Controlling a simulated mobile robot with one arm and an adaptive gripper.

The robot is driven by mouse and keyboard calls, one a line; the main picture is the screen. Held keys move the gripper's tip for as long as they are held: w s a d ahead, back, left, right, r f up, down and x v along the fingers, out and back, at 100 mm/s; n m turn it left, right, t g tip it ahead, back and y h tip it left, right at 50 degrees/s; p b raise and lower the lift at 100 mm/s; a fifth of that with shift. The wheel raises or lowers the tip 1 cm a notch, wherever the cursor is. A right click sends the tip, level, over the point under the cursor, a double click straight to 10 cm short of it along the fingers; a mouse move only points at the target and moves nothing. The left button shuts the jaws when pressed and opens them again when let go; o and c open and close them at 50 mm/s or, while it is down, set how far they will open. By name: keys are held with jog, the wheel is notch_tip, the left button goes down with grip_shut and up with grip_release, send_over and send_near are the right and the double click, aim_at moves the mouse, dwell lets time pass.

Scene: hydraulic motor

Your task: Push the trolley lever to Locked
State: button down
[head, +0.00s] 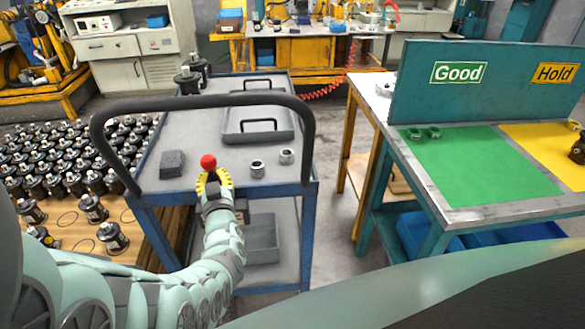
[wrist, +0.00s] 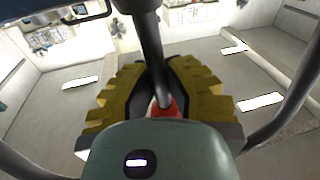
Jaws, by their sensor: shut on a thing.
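The trolley (head: 222,128) has a grey top, a blue frame and a dark looped push handle (head: 205,101). The trolley lever (head: 208,161) shows its round red knob near the front edge of the top, just above my gripper's fingers. My gripper (head: 214,182), with yellow ridged fingers, is shut on the lever. In the wrist view, my gripper's fingers (wrist: 158,90) sit on either side of a dark rod, and red of the lever (wrist: 165,108) shows between them. The fingers and wrist hide the lever's lower part. I see no Locked marking.
The trolley top carries two small metal rings (head: 257,168), a dark block (head: 172,163) and grey trays (head: 258,123). Many motors (head: 75,165) stand at the left. A table with a green mat (head: 480,163) and Good and Hold signs stands right, across a floor gap.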

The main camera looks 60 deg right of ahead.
jog(key=shift+s+d+r+m, duration=0.2)
jog(key=shift+d+m, duration=0.15)
jog(key=shift+m, duration=0.25)
jog(key=shift+s+d+f+m+h+b, duration=0.15)
jog(key=shift+s+d+m+h+b, duration=0.2)
jog(key=shift+m, duration=0.5)
jog(key=shift+s+d+f+m+h+b, duration=0.25)
jog(key=shift+s+m, duration=0.25)
jog(key=shift+m, duration=0.4)
jog(key=shift+s+d+f+m+h+b, duration=0.1)
jog(key=shift+s+d+m+h+b, duration=0.2)
jog(key=shift+m, duration=0.55)
jog(key=shift+s+d, duration=0.1)
jog(key=shift+s, duration=0.05)
jog(key=c, duration=1)
grip_release()
jog(key=shift+s+f, duration=0.15)
jog(key=shift+v, duration=1.1)
jog(key=v, duration=0.9)
jog(key=shift+s+a, duration=0.25)
